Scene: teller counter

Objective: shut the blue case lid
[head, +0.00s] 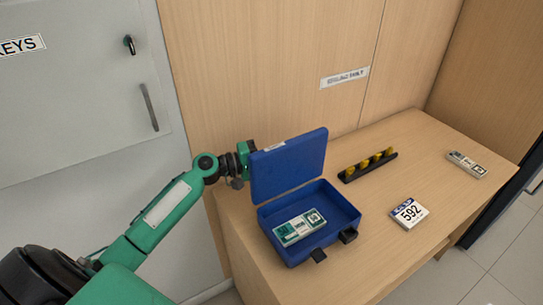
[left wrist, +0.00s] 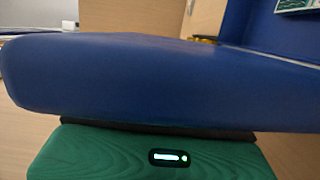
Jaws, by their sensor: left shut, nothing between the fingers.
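The blue case stands open on the wooden counter, with its lid (head: 290,165) raised nearly upright and its base (head: 348,207) in front. A green and white banknote bundle (head: 299,227) lies inside the base. Two dark latches (head: 348,236) show on the front edge. My left gripper (head: 244,154) is behind the left edge of the lid, close to its outer side; the lid hides its fingertips. It is shut and empty. In the left wrist view the lid (left wrist: 150,85) fills the middle, right up against the gripper; contact cannot be told for certain. My right gripper is not in view.
A black holder with several yellow pieces (head: 374,161) lies right of the lid. A wooden panel rises behind; a grey key cabinet (head: 80,90) is at left.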

